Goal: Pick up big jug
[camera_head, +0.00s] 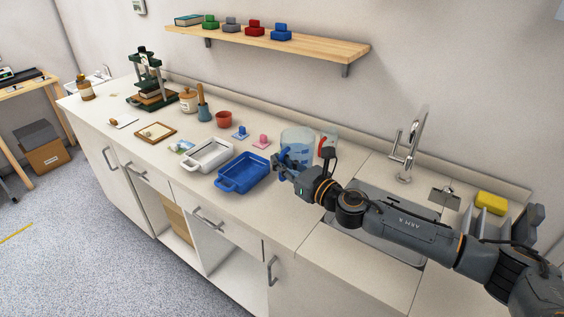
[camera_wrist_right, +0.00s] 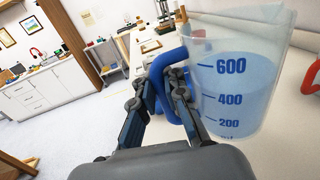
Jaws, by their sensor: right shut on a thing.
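The big jug (camera_head: 298,140) is a clear measuring jug with blue markings, a blue handle and bluish water. It stands on the counter left of the sink and looks upright. In the right wrist view the jug (camera_wrist_right: 238,75) fills the right side, with its blue handle (camera_wrist_right: 165,60) between my fingers. My right gripper (camera_head: 280,165) is shut on that handle; in the right wrist view its fingers (camera_wrist_right: 172,98) close around the handle's lower part. The jug's base is partly hidden behind the gripper in the head view. My left gripper is not in view.
A smaller jug with a red handle (camera_head: 327,145) stands just right of the big jug. A blue tray (camera_head: 243,172) and a white tray (camera_head: 208,154) lie to the left. The sink (camera_head: 385,222), tap (camera_head: 411,145) and yellow sponge (camera_head: 491,203) are to the right. A wooden shelf (camera_head: 330,48) hangs above.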

